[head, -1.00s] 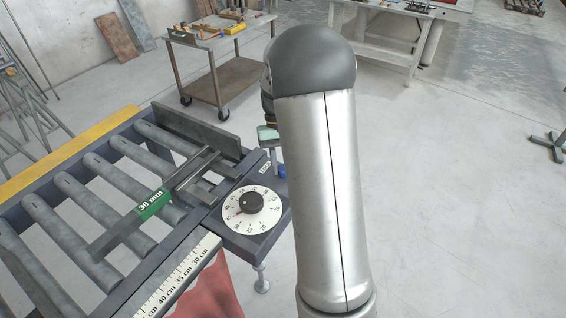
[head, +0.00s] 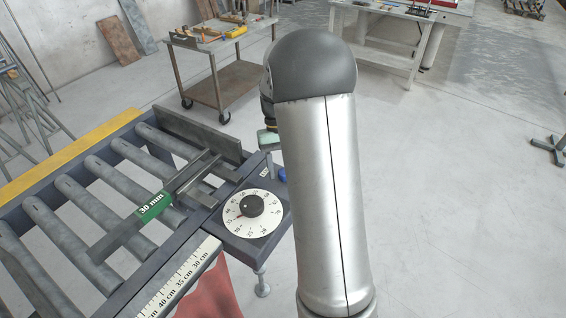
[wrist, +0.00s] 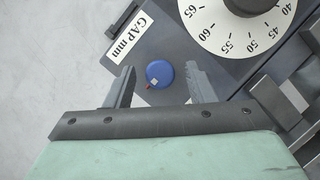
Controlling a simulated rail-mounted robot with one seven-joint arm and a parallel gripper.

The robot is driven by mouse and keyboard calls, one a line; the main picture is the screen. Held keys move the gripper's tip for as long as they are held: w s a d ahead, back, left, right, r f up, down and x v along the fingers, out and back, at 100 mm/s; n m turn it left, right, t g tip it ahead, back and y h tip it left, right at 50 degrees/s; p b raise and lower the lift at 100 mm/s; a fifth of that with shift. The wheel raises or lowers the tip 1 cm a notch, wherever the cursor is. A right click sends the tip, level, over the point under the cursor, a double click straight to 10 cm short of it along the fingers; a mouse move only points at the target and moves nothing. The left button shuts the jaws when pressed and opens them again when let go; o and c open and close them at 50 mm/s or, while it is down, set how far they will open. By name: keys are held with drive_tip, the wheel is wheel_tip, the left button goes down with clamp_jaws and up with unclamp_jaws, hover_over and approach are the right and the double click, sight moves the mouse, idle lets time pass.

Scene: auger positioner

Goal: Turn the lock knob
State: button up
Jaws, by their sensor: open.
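A round blue knob (wrist: 160,74) with a small pale square and a red mark at its edge sits on the dark plate beside the "GAP mm" label; I take it for the lock knob. In the head view the blue knob (head: 282,174) shows only partly, beside my arm. My gripper (wrist: 159,80) is open and empty, with one finger on each side of the knob in the wrist view. I cannot tell how far the fingertips are above it. In the head view my arm hides most of the gripper.
A white dial (head: 252,213) with a black centre knob (head: 251,205) is on the same plate. Steel bars and a green "30 mm" tag (head: 154,207) lie over the roller conveyor (head: 88,207). A tool cart (head: 218,80) stands behind.

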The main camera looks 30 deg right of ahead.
drive_tip(key=b+v, duration=0.1)
drive_tip(key=v, duration=1.6)
drive_tip(key=shift+w, duration=0.2)
drive_tip(key=shift+r, duration=0.15)
drive_tip(key=s+a+f+n+t, duration=0.1)
drive_tip(key=s+a+f, duration=0.3)
drive_tip(key=s, duration=0.4)
drive_tip(key=s+a+f+n+t, duration=0.1)
drive_tip(key=s+a+f, duration=0.3)
drive_tip(key=s, duration=0.5)
drive_tip(key=s+a+f+t+h, duration=0.1)
drive_tip(key=s+a+f+t, duration=0.2)
drive_tip(key=s+a, duration=0.3)
drive_tip(key=s+f, duration=0.1)
drive_tip(key=s, duration=0.2)
drive_tip(key=shift+s+a+n, duration=0.25)
drive_tip(key=shift+a+n, duration=0.1)
drive_tip(key=shift+n, duration=0.05)
